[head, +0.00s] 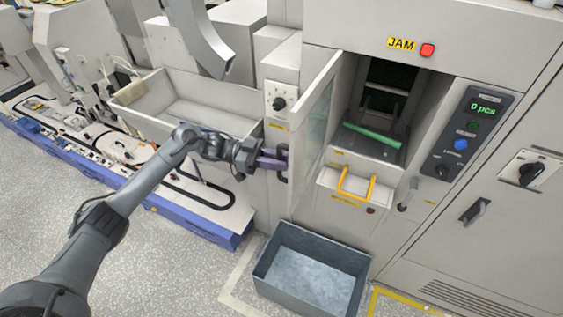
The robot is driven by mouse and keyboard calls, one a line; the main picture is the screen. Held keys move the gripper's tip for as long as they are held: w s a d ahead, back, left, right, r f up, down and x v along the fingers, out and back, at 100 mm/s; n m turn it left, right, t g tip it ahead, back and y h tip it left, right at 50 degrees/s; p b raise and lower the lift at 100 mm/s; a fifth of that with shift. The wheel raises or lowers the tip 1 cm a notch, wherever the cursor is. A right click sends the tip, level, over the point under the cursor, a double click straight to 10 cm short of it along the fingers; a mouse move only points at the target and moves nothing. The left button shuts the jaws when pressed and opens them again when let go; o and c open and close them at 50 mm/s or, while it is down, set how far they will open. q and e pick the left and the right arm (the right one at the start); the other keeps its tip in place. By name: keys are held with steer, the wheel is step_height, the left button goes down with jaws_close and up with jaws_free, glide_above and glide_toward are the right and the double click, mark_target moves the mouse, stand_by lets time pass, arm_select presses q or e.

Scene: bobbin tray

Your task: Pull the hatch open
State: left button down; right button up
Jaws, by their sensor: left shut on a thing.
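The hatch (313,134) is a pale panel with a window, hinged at the left of a lit opening in the machine. It stands swung outward, clearly open. Its dark handle (284,177) is on the face turned to the left. My left gripper (277,161) is at that handle and shut on it; the fingers hide part of it. Inside the opening, a green bobbin-like rod (372,135) lies slanted on a dark surface. My right gripper is not in view.
A grey bin (262,275) stands on the floor below the hatch. A yellow-handled drawer (332,203) is under the opening. A pale tray (148,128) is behind my left arm. A panel (483,106) reading "0 pcs" is at the right, a JAM sign (401,43) above.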

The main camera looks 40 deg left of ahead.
arm_select(q)
steer(key=c, duration=1.2)
jaws_free()
steer(key=shift+o, duration=0.2)
steer(key=shift+a, duration=0.15)
steer(key=b+v, duration=0.3)
steer(key=v, duration=0.7)
steer(key=shift+a, duration=0.25)
steer(key=shift+s, duration=0.15)
